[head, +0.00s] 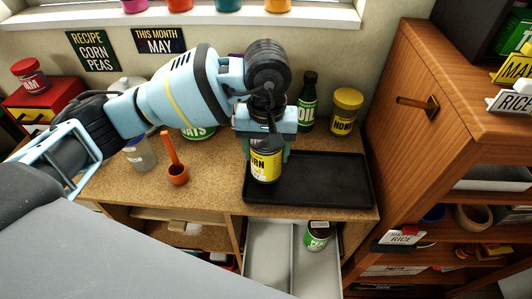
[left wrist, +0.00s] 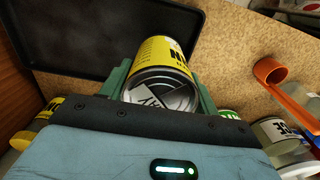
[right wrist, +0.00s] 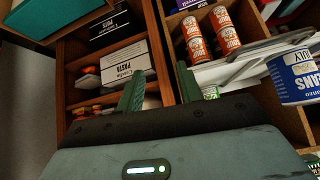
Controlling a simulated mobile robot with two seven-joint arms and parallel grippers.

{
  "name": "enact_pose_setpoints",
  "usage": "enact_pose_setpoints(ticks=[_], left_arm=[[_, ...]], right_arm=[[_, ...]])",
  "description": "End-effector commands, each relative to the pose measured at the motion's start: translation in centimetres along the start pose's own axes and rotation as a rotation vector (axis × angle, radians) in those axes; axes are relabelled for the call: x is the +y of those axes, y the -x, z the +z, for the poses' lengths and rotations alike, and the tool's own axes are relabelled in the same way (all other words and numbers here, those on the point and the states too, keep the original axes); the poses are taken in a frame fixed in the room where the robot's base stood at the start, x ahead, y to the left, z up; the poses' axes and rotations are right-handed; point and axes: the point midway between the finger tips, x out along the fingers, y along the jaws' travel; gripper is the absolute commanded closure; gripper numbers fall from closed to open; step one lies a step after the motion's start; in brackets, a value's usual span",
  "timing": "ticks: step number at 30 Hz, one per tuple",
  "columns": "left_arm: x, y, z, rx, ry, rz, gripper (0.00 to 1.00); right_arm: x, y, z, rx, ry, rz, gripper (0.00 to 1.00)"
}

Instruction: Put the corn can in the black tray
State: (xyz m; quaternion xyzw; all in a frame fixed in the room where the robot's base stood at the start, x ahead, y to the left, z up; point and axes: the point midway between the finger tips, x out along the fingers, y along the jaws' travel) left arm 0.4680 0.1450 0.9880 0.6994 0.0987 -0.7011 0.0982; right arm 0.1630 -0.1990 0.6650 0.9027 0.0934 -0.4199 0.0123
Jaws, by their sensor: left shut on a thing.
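The corn can (head: 266,166), yellow with a dark label and upright, is between the fingers of my left gripper (head: 264,148). It shows over the left end of the black tray (head: 325,182) on the counter; whether its base touches the tray I cannot tell. In the left wrist view the fingers (left wrist: 160,85) grip the sides of the yellow can (left wrist: 165,55), and the tray (left wrist: 90,35) lies beyond, to the upper left. The rest of the tray is empty. My right gripper (right wrist: 158,85) is open and empty, its fingers apart, facing shelves.
An oil bottle (head: 308,102) and a honey jar (head: 346,112) stand behind the tray. An orange ladle (head: 176,170) is left of it. A peas can (head: 318,236) sits in the open drawer (head: 270,255) below. A wooden cabinet (head: 420,140) stands close on the right.

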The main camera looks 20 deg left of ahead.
Motion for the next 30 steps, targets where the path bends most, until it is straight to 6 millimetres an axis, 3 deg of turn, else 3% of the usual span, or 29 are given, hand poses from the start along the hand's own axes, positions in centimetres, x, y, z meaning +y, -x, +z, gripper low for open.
enact_pose_setpoints(ticks=[4,16,17,21,30], left_arm=[[0.0,-1.4,-0.1,0.003,0.001,0.003,0.75],[0.0,-2.0,-0.1,0.003,0.0,0.002,0.75],[0.0,-2.1,0.0,0.002,0.0,0.001,0.36],[0.0,-2.0,0.0,0.002,0.0,0.001,0.18],[0.0,-1.9,0.0,0.003,0.001,0.001,0.17]], right_arm=[[0.1,0.2,-0.5,0.008,0.002,0.001,0.64],[0.0,0.3,0.7,-0.015,0.0,-0.001,0.64],[0.0,0.3,0.7,-0.014,0.0,-0.001,0.64],[0.0,0.3,0.6,-0.012,0.0,0.0,0.64],[0.0,0.2,0.0,-0.001,0.002,0.0,0.64]])
